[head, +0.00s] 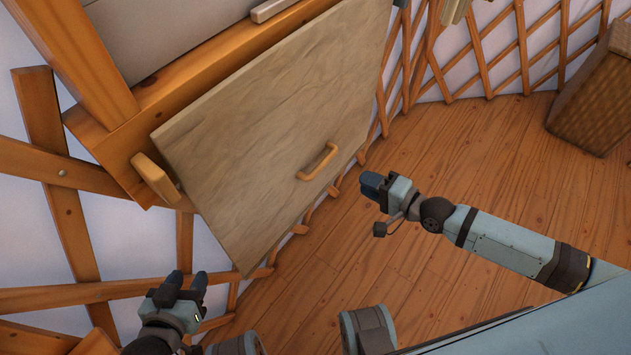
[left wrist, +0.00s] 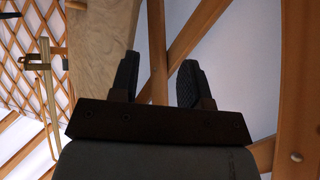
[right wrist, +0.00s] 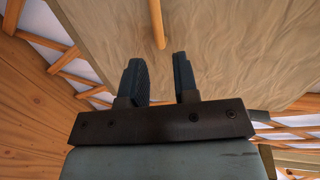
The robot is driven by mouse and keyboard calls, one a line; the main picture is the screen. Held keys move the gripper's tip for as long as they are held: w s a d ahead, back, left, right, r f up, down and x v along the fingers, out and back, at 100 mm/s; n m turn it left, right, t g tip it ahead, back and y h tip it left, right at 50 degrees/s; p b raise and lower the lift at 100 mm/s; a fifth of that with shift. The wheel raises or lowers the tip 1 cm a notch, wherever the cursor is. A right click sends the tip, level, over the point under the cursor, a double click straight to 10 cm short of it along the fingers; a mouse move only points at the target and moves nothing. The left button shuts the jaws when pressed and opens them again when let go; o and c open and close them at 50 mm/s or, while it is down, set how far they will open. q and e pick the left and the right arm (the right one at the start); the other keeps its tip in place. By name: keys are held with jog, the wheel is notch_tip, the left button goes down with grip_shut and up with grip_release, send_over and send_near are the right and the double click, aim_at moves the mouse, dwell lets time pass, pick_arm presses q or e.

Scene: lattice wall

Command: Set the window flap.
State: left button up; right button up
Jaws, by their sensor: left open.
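The window flap (head: 270,120) is a large pale wooden panel hanging tilted below the orange window frame (head: 200,70) in the head view. A small wooden handle (head: 318,162) is fixed near its lower right edge. My left gripper (head: 187,278) is open and empty, below and left of the flap; the flap's edge (left wrist: 100,50) shows left of its fingers in the left wrist view. My right gripper (head: 372,186) is right of the handle, apart from it. In the right wrist view its fingers (right wrist: 158,75) are parted and empty, with the flap (right wrist: 230,45) beyond.
A wooden block (head: 155,178) sits at the frame's lower left corner. Crossed lattice strips (head: 65,175) line the wall beside my left gripper. A woven box (head: 595,100) stands at the right. The plank floor (head: 460,150) between is clear.

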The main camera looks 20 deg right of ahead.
aim_at(323, 162)
jog(key=shift+m, duration=0.3)
jog(key=b+x, duration=0.1)
jog(key=x, duration=0.6)
jog(key=b+x, duration=0.2)
jog(key=x, duration=0.4)
jog(key=shift+w+f, duration=0.3)
jog(key=shift+w, duration=0.05)
pick_arm(q)
jog(key=shift+w+d+r+t+h, duration=0.3)
jog(key=shift+w+r+t+h, duration=0.1)
jog(key=shift+w+t, duration=0.1)
pick_arm(e)
grip_shut()
